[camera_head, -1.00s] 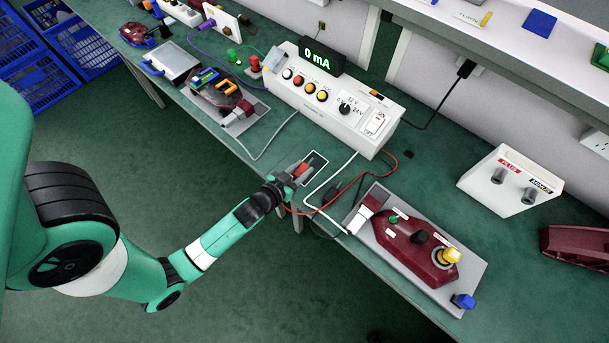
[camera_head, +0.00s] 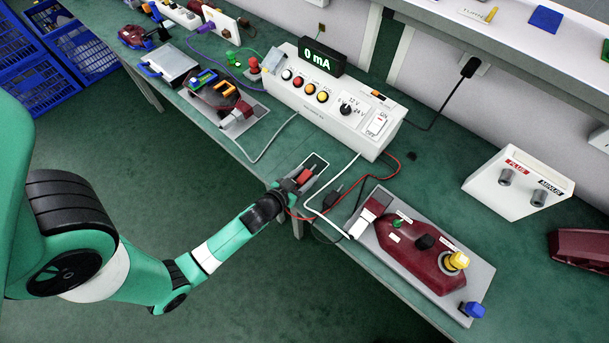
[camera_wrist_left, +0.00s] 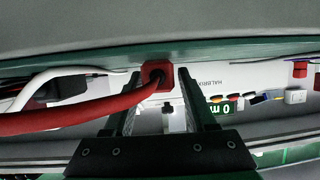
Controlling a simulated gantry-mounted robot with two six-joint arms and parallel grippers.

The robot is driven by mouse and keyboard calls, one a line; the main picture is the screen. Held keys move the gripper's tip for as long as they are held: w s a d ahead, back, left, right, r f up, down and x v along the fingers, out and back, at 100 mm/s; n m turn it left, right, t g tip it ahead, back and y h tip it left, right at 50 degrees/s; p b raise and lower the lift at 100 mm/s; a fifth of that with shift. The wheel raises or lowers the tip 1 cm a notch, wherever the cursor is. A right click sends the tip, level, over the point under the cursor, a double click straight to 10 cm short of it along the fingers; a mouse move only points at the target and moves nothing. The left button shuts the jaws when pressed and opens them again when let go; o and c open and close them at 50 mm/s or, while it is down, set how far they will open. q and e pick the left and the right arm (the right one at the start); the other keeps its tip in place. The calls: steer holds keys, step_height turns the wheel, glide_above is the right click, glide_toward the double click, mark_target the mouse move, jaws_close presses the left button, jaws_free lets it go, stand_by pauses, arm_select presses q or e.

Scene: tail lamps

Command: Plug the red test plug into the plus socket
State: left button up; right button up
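The red plug (camera_head: 306,175) is at the front edge of the green bench, near a white-outlined rectangle. My left gripper (camera_head: 303,177) is at the plug, with a finger on each side. In the left wrist view the red plug (camera_wrist_left: 158,74) shows between the two fingers (camera_wrist_left: 159,80), with what look like narrow gaps beside it; its red cable runs to the left. The plus socket (camera_head: 506,178) is a dark post under a red PLUS label on a white box (camera_head: 518,203) at the right. A second post (camera_head: 540,197) stands beside it. My right gripper is out of view.
A white power supply (camera_head: 330,110) reads 0 mA behind the gripper. White and red cables cross the bench. A shelf (camera_head: 480,45) overhangs the back.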

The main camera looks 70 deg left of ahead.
mark_target(301, 176)
arm_select(q)
steer(key=shift+o, duration=0.4)
steer(key=shift+s+d+r, duration=0.15)
steer(key=p+v, duration=0.1)
steer(key=v, duration=0.1)
steer(key=p+v, duration=0.1)
steer(key=v, duration=0.2)
steer(key=shift+s+a+r, duration=0.1)
steer(key=shift+s+a, duration=0.15)
steer(key=shift+s, duration=0.1)
steer(key=b+v, duration=0.1)
steer(key=v, duration=0.4)
steer(key=shift+s+d, duration=0.2)
steer(key=shift+s, duration=0.1)
